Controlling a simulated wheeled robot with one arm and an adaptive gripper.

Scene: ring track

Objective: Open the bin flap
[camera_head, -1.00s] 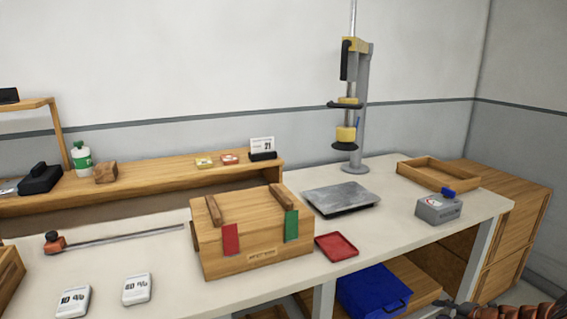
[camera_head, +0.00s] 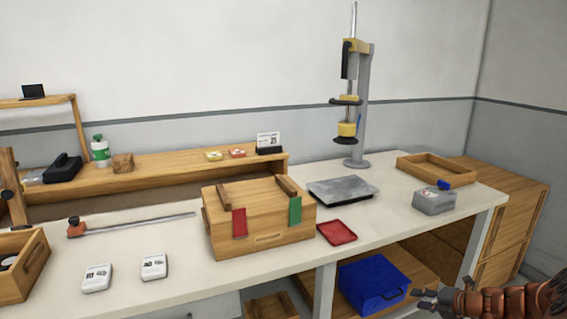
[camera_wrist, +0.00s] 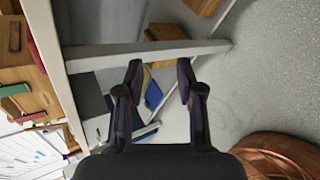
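I cannot make out a bin flap for certain in either view. A blue thing, likely this bin, also shows beyond the fingertips in the wrist view (camera_wrist: 153,95). A lidded wooden box (camera_head: 262,218) with a red and a green strip stands on the bench. My gripper (camera_head: 424,300) is at the lower right in the head view, right of the blue bin and apart from it. In the wrist view its fingers (camera_wrist: 160,68) are spread with nothing between them.
The bench (camera_head: 190,240) has a front edge and pale legs near the shelf. On top are a red tray (camera_head: 337,232), a grey plate (camera_head: 342,190), a grey box (camera_head: 434,202), a wooden tray (camera_head: 437,163) and a press stand (camera_head: 363,110). Floor at the right is clear.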

